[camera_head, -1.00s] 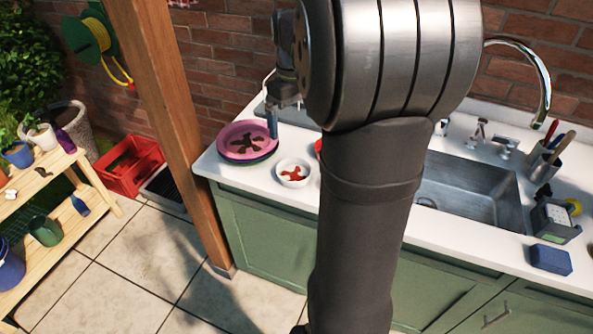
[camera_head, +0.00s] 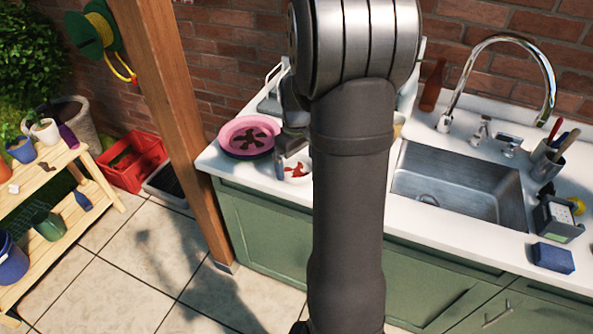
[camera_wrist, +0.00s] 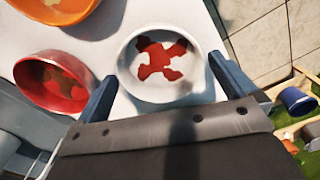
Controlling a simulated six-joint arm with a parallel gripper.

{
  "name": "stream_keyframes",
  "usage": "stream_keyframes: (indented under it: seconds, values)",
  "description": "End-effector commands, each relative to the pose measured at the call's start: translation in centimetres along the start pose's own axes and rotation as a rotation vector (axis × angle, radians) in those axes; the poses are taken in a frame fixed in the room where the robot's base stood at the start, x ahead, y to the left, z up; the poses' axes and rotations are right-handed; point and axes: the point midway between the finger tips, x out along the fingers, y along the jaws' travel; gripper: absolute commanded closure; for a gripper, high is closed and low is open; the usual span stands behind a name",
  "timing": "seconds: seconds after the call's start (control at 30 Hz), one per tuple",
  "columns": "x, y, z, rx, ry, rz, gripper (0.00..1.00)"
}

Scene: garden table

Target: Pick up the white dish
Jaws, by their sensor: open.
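The white dish (camera_wrist: 133,87) is a small round bowl with a red stain inside. In the wrist view it lies on the white counter, between and just ahead of my two blue fingertips. My gripper (camera_wrist: 165,85) is open, with one finger left of the dish and one close to its right rim. I cannot tell whether either finger touches it. In the head view the dish (camera_head: 304,168) is partly hidden behind my gripper (camera_head: 281,168) and arm.
A red bowl (camera_wrist: 52,82) and an orange dish (camera_wrist: 55,8) are close by in the wrist view. Pink stained plates (camera_head: 247,131) are stacked left of the dish. The sink (camera_head: 455,185) is to the right. The counter's edge drops to the tiled floor (camera_head: 110,275).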

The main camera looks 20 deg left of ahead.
Motion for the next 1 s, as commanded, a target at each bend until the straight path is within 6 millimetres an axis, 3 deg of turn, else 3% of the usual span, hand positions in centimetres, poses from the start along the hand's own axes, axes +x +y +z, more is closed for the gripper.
stream_keyframes:
  seconds: [0.1,0.33,0.53,0.83,1.0]
  values:
    - [1.1,0.0,0.0,0.0,-0.001,-0.001,0.0]
    - [1.2,0.0,0.0,0.0,0.0,0.0,0.0]
    - [1.1,0.0,0.0,0.0,0.001,0.0,0.36]
    - [0.9,0.0,0.0,0.0,0.001,0.001,0.36]
    - [-0.5,0.0,-0.1,0.0,0.004,0.003,0.36]
